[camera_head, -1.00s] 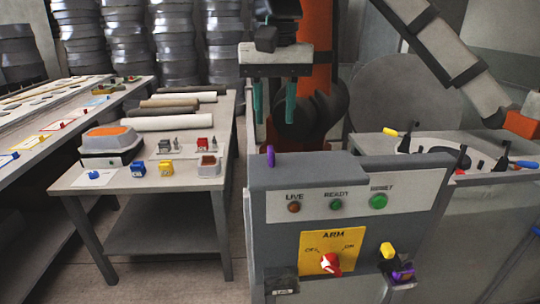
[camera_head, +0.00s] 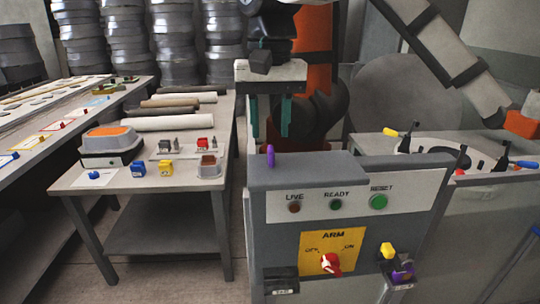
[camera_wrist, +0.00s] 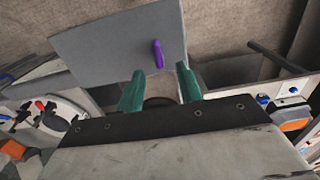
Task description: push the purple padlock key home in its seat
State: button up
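The purple padlock key (camera_head: 271,156) stands upright at the top left of the grey control box (camera_head: 350,170). It also shows in the wrist view (camera_wrist: 158,55), against the box's flat grey top. Its seat cannot be made out, nor how deep the key sits. My gripper (camera_head: 271,132) is open, with its two green fingers spread and nothing between them. In the head view the fingertips appear just above the key, one to each side. In the wrist view the key lies beyond the gap between the fingertips (camera_wrist: 160,75), apart from both.
The box front carries lamps, a red ARM switch (camera_head: 331,263), a yellow piece (camera_head: 387,250) and a purple-and-dark piece (camera_head: 403,272). A table (camera_head: 150,185) with small coloured parts stands left. A bench with a white mould (camera_head: 430,143) is behind right.

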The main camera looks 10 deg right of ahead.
aim_at(271, 148)
jog(key=f, duration=0.5)
jog(key=shift+s, duration=0.35)
jog(key=shift+c, duration=0.3)
grip_shut()
